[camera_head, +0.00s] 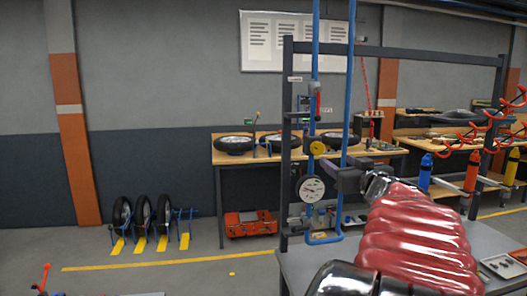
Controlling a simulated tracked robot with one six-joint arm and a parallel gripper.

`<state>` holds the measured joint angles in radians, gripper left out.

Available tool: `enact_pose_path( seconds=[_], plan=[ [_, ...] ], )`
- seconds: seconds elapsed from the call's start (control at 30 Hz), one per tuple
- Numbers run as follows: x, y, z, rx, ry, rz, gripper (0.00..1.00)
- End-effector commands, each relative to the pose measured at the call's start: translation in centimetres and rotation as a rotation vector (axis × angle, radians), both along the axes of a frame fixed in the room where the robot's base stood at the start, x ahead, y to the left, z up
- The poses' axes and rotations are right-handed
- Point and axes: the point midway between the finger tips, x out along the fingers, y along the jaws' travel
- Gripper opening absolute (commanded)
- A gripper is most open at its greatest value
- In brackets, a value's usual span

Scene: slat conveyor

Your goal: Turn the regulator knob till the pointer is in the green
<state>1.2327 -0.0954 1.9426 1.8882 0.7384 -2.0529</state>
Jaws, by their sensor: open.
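A yellow knob (317,148) sits on the blue vertical pipe, on the dark frame. A round white dial gauge (311,189) with a dark rim hangs below it. The dial is too small to tell clearly where its pointer stands or where the green is. My gripper (330,168) is open, at the end of my red-sleeved arm, which comes in from the lower right. In the picture its dark jaws lie just below and right of the knob, above the gauge. I cannot tell whether they touch anything; nothing shows held between them.
The dark metal frame (286,150) and blue pipes (350,90) stand close around my gripper. A grey bench top (300,268) lies below. Behind is a wooden workbench (225,157) with wheels. Floor at left is mostly open.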

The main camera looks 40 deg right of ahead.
Motion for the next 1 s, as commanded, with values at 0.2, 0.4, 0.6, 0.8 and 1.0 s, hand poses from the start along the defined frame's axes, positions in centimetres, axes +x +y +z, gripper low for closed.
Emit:
enact_pose_path(
  seconds=[0.2,0.4,0.6,0.8,1.0],
  plan=[
    [2.1,-1.1,-0.1,0.002,0.000,0.003,0.53],
    [4.5,-2.4,-0.1,0.002,0.001,0.004,0.53],
    [6.8,-3.8,-0.1,0.000,0.000,0.005,0.53],
    [9.0,-5.1,-0.1,0.001,0.000,0.005,0.53],
    [10.8,-6.2,0.0,0.000,0.000,0.004,0.53]
  ],
)
